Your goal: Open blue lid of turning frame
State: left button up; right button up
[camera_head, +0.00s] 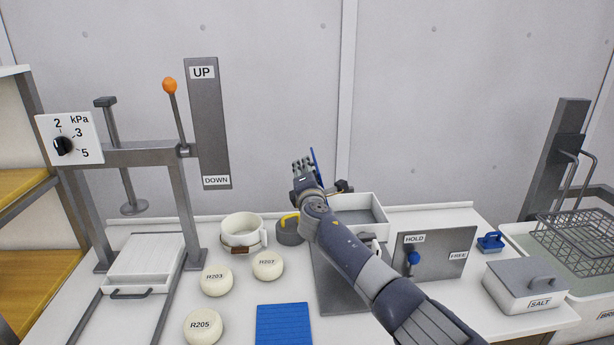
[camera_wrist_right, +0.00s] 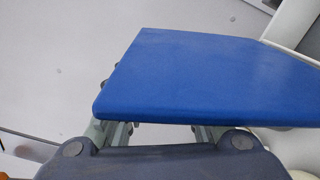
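The blue lid (camera_head: 315,165) shows nearly edge-on in the head view, standing steeply beside my right gripper (camera_head: 303,168). In the right wrist view the blue lid (camera_wrist_right: 205,80) fills much of the picture as a broad flat plate. It crosses in front of my right fingers and hides their tips, so I cannot tell whether they hold it or how far apart they are. The turning frame is largely hidden behind my right arm. My left gripper is out of view.
A white open box (camera_head: 372,203) is behind my right arm. A SALT box (camera_head: 524,285) stands right.

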jog(key=s, duration=1.2)
jog(key=shift+d, duration=0.3)
